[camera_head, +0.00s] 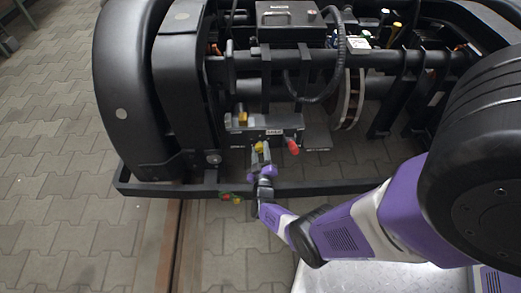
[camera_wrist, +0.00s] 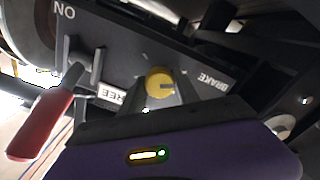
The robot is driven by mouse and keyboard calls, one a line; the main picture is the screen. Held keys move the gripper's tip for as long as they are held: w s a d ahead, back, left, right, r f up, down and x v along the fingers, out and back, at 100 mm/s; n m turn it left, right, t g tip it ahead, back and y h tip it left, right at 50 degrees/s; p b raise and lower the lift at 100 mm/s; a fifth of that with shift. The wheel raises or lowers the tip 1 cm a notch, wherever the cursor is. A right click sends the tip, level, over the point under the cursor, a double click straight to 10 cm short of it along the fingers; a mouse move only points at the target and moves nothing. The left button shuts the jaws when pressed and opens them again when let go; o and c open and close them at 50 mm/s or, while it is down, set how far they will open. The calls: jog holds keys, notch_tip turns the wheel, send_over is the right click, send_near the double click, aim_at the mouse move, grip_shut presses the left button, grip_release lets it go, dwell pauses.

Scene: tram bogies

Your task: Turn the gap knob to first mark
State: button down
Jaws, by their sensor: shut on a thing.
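The gap knob appears to be the round yellow knob (camera_wrist: 160,82) on a dark panel in the wrist view, with a dark slot or mark on its face. In the head view a yellow knob (camera_head: 260,147) shows low on the bogie's front. My gripper (camera_head: 263,165) reaches it from the front; in the wrist view the fingers (camera_wrist: 160,98) are shut on the knob's sides. Part of the knob is hidden by the fingers. I cannot read any gap marks around it.
A red-handled lever (camera_wrist: 42,122) stands left of the knob in the wrist view; its red grip (camera_head: 293,147) is right of my gripper in the head view. The panel (camera_wrist: 120,50) bears "BRAKE" lettering. A low black frame bar (camera_head: 330,188) runs in front of the bogie.

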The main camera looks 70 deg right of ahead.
jog(key=shift+n, duration=0.6)
jog(key=c, duration=0.9)
grip_release()
jog(key=p+v, duration=0.3)
jog(key=v, duration=0.4)
jog(key=shift+s+a, duration=0.1)
jog(key=shift+a, duration=0.3)
